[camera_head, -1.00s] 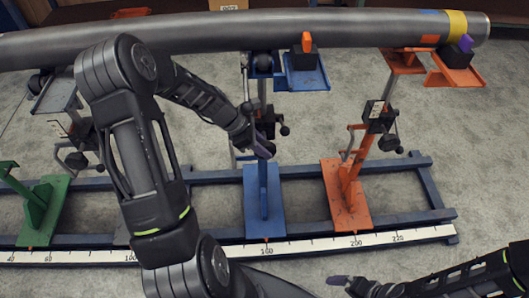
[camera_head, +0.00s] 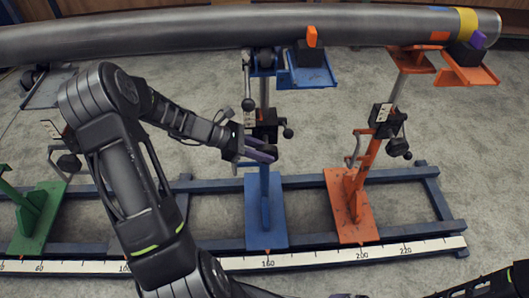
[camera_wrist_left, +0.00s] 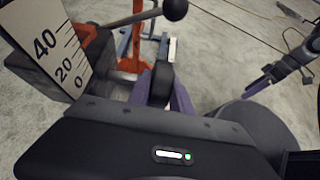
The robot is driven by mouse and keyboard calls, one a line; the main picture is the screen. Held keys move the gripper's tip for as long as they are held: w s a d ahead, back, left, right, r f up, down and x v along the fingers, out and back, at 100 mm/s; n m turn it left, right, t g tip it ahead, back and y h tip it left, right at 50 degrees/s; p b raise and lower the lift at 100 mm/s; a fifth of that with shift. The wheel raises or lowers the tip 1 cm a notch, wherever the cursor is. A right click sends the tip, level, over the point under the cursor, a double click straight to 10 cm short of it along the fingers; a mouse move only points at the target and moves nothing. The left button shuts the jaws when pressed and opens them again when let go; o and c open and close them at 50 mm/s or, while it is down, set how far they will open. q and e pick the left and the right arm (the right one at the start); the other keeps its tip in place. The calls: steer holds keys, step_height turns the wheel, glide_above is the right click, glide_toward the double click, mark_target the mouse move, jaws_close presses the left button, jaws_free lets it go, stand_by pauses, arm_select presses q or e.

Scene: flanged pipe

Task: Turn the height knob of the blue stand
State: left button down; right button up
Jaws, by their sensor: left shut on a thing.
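The blue stand (camera_head: 265,210) stands upright on the rail at the middle of the head view, with a black clamp block on its post. My left gripper (camera_head: 262,152) is at the front of this block and hides the knob in the head view. In the left wrist view, a dark round knob (camera_wrist_left: 161,84) sits between the purple fingers, and the gripper is shut on it. The block's white scale plate (camera_wrist_left: 62,48) shows 0, 20 and 40. My right gripper (camera_wrist_left: 262,82) shows at the right of that view; its opening is unclear.
A long grey pipe (camera_head: 200,36) lies across the stands. An orange stand (camera_head: 350,205) is to the right and a green one (camera_head: 36,222) to the left. A black ball handle (camera_wrist_left: 175,9) is close above the left fingers. A ruler (camera_head: 310,258) runs along the front rail.

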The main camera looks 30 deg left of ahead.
arm_select(q)
steer(key=c, duration=1.2)
jaws_free()
steer(key=shift+o, duration=0.2)
steer(key=p+v, duration=0.1)
steer(key=v, duration=0.7)
